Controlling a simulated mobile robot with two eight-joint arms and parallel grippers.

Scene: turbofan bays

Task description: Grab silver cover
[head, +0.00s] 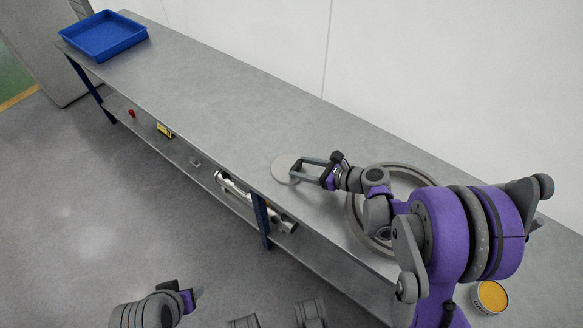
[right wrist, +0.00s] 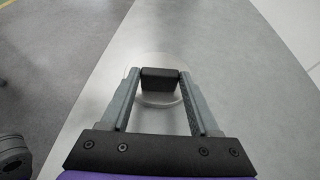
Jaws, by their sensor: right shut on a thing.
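The silver cover (head: 284,169) is a flat round pale disc near the front edge of the grey workbench. My right gripper (head: 295,171) reaches over it from the right. In the right wrist view the fingers are shut on a black block (right wrist: 160,79) at the middle of the cover, which looks like its handle. The cover's rim (right wrist: 157,101) shows below and around the fingertips. I cannot tell whether the cover touches the bench. My left gripper's purple base (head: 187,297) shows at the bottom left of the head view, away from the bench; its fingers are hidden.
A large grey ring (head: 352,213) lies on the bench under my right arm. A can with a yellow top (head: 490,296) is at the right. A blue tray (head: 104,36) sits at the far end. The lower shelf holds a metal pipe part (head: 235,190). The bench's middle is clear.

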